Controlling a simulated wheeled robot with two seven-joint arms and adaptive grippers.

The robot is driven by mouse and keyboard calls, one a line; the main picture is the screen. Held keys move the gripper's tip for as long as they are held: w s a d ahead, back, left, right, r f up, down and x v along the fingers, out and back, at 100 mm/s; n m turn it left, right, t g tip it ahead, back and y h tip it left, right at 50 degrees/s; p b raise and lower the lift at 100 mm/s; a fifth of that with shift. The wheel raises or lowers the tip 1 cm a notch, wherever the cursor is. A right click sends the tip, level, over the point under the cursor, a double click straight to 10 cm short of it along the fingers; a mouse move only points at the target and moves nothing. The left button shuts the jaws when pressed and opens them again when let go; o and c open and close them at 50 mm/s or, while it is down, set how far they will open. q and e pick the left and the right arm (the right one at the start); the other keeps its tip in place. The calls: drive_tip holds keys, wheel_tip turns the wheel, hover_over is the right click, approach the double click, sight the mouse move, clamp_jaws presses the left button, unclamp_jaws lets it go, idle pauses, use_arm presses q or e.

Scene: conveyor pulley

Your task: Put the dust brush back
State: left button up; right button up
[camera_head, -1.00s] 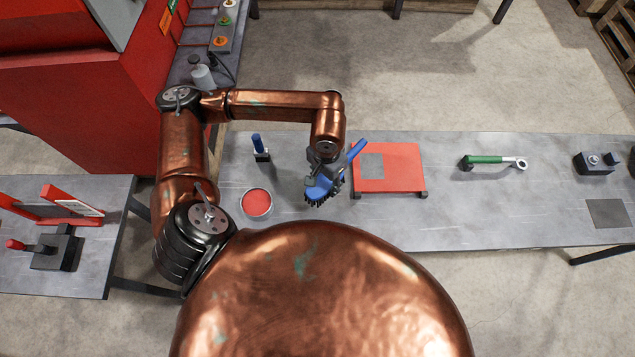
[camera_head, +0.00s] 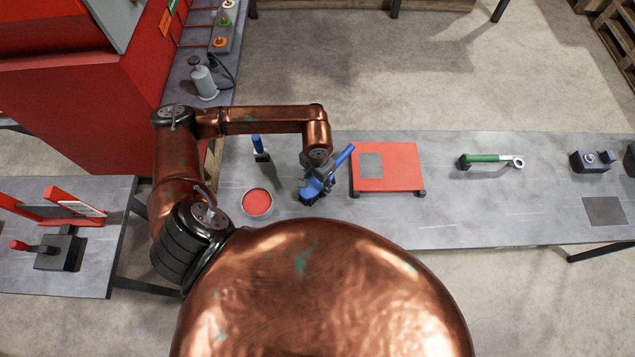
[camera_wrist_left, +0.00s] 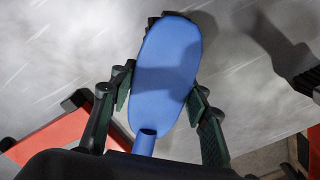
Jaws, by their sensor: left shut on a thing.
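The dust brush (camera_head: 339,160) has a blue handle and body with dark bristles that point down. My left gripper (camera_head: 317,178) is shut on the brush and holds it over the grey table, left of the red platform. In the left wrist view, the blue brush body (camera_wrist_left: 168,75) lies between the two fingers of my left gripper (camera_wrist_left: 160,105). The gap between the bristles and the table is hard to judge. My right gripper is not in view.
A red-topped round tin (camera_head: 257,202) and a small blue-handled item in a dark stand (camera_head: 259,147) are left of the brush. A red platform (camera_head: 400,165) stands right of it. A green-handled wrench (camera_head: 487,159) lies farther right. Bare tabletop (camera_head: 455,210) is at front right.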

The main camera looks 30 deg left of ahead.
use_arm(q)
drive_tip(key=shift+f, duration=0.2)
drive_tip(key=o, duration=1.1)
drive_tip(key=shift+r, duration=0.1)
drive_tip(key=shift+r, duration=0.25)
wheel_tip(320, 180, up, 10)
drive_tip(key=shift+r+b, duration=0.25)
drive_tip(key=shift+b, duration=0.35)
drive_tip(key=shift+r, duration=0.65)
